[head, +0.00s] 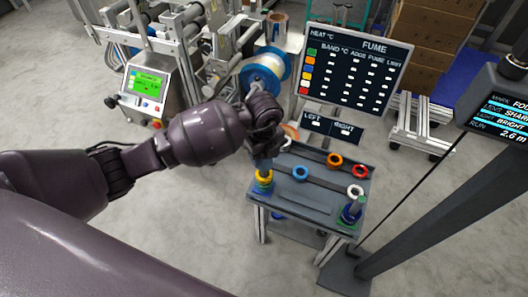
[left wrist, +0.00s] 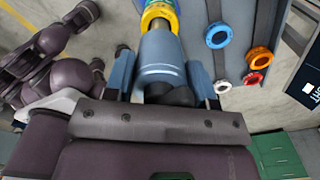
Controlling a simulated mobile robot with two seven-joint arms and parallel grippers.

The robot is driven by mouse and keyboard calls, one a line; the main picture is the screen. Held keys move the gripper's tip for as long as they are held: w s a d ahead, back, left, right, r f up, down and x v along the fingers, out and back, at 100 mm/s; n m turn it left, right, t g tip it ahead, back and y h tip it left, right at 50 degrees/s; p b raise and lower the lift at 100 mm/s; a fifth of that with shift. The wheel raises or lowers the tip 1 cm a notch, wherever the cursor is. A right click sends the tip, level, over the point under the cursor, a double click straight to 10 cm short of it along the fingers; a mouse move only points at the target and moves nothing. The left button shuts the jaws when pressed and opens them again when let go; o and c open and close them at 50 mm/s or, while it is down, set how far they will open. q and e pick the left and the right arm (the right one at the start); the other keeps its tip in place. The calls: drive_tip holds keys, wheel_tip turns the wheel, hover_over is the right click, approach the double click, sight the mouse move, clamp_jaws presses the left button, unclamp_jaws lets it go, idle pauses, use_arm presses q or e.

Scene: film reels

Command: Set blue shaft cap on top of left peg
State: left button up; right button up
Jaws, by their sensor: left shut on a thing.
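The left peg stands at the left end of the small grey table (head: 309,210), with a yellow ring (head: 264,175) at its upper part. That yellow ring also shows in the left wrist view (left wrist: 160,14). My left gripper (head: 263,155) is over this peg and shut on the blue shaft cap (left wrist: 162,58), a blue-grey cylinder between its fingers. The cap lines up closely with the peg. I cannot tell whether it touches, as the gripper hides part of the join. My right gripper is not in view.
A blue ring (head: 300,172), an orange ring (head: 334,160), a red ring (head: 360,171) and a white ring (head: 355,190) lie on the table. The right peg (head: 353,207) stands at the right end. A LEFT/RIGHT sign (head: 332,127) stands behind.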

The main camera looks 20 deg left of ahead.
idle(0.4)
use_arm(q)
drive_tip(key=shift+f, duration=0.65)
drive_tip(key=shift+f, duration=1.05)
drive_tip(key=shift+f, duration=0.35)
idle(0.8)
drive_tip(key=o, duration=1.1)
drive_tip(key=shift+r, duration=0.1)
